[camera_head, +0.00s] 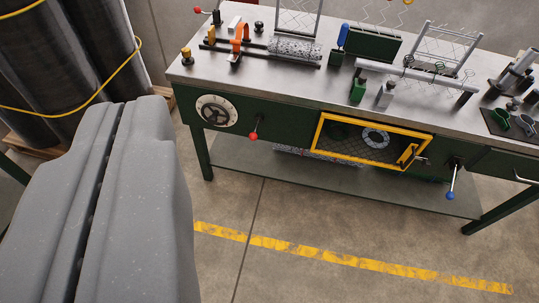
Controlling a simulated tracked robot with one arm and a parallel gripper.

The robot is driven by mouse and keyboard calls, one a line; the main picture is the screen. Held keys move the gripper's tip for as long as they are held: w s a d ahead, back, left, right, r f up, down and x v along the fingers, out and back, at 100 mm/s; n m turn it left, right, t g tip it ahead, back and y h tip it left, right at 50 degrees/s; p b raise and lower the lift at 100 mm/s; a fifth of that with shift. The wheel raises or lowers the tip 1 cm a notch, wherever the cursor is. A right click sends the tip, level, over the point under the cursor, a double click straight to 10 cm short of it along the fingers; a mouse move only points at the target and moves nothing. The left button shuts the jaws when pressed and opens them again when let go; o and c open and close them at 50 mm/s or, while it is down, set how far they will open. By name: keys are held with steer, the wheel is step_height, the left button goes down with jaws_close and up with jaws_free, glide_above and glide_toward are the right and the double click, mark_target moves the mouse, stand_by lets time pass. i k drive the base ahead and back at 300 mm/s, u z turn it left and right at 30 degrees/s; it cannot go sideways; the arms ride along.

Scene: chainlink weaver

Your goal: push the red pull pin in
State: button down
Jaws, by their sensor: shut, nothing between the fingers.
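My gripper (124,112) fills the lower left as two large grey fingers, shut against each other with only a dark seam between them and nothing held. It is in front of and left of a green-fronted workbench, apart from it. A red ball knob (253,136) on a short dark stem sticks out of the bench front, right of a round dial. Another red knob (197,10) is on a thin rod at the back left of the bench top. I cannot tell which of these is the pull pin, nor how far in it sits.
The workbench top (200,72) carries tools, rollers and wire mesh. A yellow-framed guard (316,131) and a blue-knobbed lever (450,195) are on its front. Dark rolls (60,60) with a yellow hose stand at left. The floor before the bench is clear, with a yellow line (340,259).

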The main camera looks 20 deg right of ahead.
mark_target(253, 136)
steer(key=z, duration=0.3)
steer(key=i, duration=1)
